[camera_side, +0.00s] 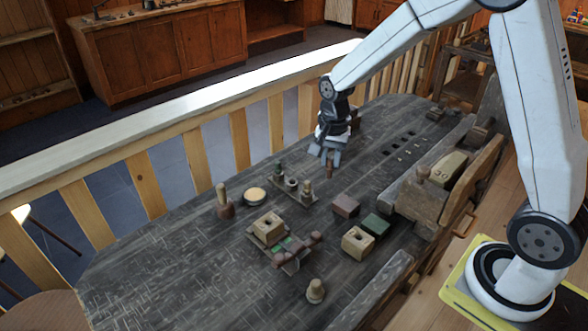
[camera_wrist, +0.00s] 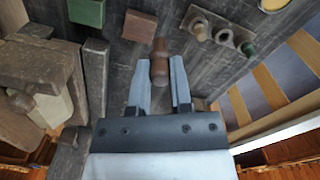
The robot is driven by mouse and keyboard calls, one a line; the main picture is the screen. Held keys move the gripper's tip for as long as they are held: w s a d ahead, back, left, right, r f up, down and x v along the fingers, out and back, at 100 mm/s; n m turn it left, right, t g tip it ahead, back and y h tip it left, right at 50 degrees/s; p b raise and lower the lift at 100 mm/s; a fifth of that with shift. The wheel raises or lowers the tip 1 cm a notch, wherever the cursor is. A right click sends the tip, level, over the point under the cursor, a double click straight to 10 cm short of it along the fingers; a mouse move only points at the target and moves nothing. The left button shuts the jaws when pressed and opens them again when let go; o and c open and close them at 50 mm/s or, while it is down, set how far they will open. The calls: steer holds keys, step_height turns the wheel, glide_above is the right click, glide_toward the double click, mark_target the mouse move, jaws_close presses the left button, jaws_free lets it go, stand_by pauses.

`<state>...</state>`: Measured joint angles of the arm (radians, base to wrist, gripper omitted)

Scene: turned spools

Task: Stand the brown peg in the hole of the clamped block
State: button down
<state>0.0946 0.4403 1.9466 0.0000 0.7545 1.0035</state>
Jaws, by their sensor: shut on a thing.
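My gripper (camera_side: 331,156) is shut on the brown peg (camera_side: 330,170), which hangs below the fingers above the dark table. In the wrist view my gripper (camera_wrist: 160,85) has the brown peg (camera_wrist: 159,62) between its two fingertips. A pale olive block (camera_side: 448,168) sits between the wooden jaws of a bench vise at the right, with small dark spots on its top. It also shows at the left in the wrist view (camera_wrist: 52,108), partly hidden by the wood. The peg is apart from this block, to its left in the side view.
A board (camera_side: 281,187) with several turned pieces stands near the gripper. A brown block (camera_side: 346,206), a green block (camera_side: 377,224) and a tan block with a hole (camera_side: 358,243) lie in front. Another holed block (camera_side: 267,225) sits at left. The vise's wooden beam (camera_side: 412,185) rises beside them.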

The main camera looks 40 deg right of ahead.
stand_by(0.3)
steer(key=w+a, duration=0.2)
steer(key=a, duration=0.5)
steer(key=w+a+f, duration=0.1)
steer(key=w+a, duration=0.2)
steer(key=a, duration=0.5)
steer(key=shift+w, duration=0.35)
steer(key=shift+f, duration=0.25)
steer(key=shift+f, duration=3)
steer(key=shift+f, duration=1.4)
stand_by(1.2)
